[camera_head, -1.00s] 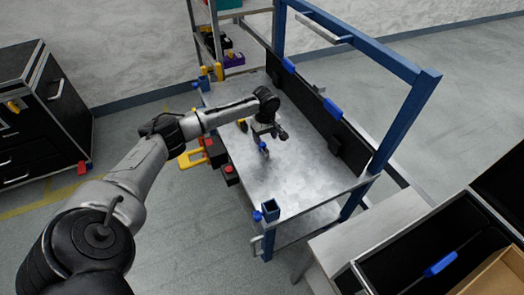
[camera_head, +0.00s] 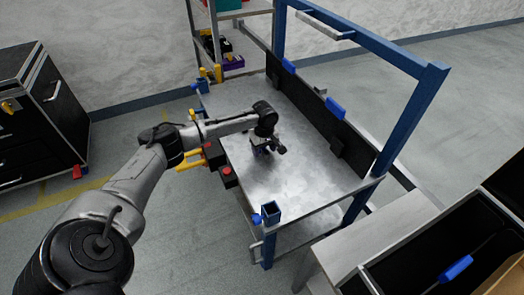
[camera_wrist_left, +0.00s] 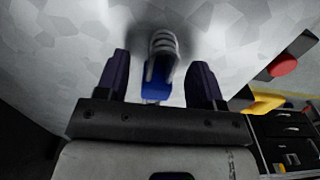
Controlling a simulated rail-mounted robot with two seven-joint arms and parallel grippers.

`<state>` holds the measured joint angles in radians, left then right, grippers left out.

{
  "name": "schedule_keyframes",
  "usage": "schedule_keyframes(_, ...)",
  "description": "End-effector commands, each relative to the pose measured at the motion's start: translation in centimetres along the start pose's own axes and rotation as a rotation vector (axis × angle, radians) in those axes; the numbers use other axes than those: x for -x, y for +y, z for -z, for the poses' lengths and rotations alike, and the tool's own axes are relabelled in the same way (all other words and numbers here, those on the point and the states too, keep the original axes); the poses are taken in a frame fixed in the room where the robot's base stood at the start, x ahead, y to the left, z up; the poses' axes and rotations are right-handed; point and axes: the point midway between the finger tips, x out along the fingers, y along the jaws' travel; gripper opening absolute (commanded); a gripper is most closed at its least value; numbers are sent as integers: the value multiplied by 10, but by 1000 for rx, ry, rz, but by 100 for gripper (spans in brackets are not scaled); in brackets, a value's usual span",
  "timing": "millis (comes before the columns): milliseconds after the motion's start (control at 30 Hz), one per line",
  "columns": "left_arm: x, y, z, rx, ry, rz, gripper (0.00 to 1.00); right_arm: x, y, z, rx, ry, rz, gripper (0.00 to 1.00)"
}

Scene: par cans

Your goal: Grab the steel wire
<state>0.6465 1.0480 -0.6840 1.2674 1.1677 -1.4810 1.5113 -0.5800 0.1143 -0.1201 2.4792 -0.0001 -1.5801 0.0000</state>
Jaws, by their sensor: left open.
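The steel wire (camera_wrist_left: 163,44) shows in the left wrist view as a grey looped piece with a blue part (camera_wrist_left: 155,84) below it. It is on the metal bench top (camera_head: 290,185). My left gripper (camera_wrist_left: 160,64) is open, with one dark finger on each side of the wire and its blue part. Gaps show between the fingers and the wire. In the head view my left gripper (camera_head: 265,148) is low over the bench and hides most of the wire. My right gripper is not in view.
A black back panel (camera_head: 325,125) with blue clips and a blue frame (camera_head: 410,115) bound the bench. A blue square post (camera_head: 271,210) stands at the near corner. The bench's near part is clear.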

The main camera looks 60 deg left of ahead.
Motion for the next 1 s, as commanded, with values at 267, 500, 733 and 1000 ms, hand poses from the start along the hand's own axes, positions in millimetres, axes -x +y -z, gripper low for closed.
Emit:
schedule_keyframes(267,1,0,0,0,0,-1,44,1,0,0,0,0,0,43)
schedule_keyframes(500,1,0,0,0,0,-1,22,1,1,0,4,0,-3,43)
schedule_keyframes(733,1,0,0,0,0,-1,8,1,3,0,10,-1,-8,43)
schedule_keyframes(1000,7,0,0,0,0,-1,7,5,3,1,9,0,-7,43)
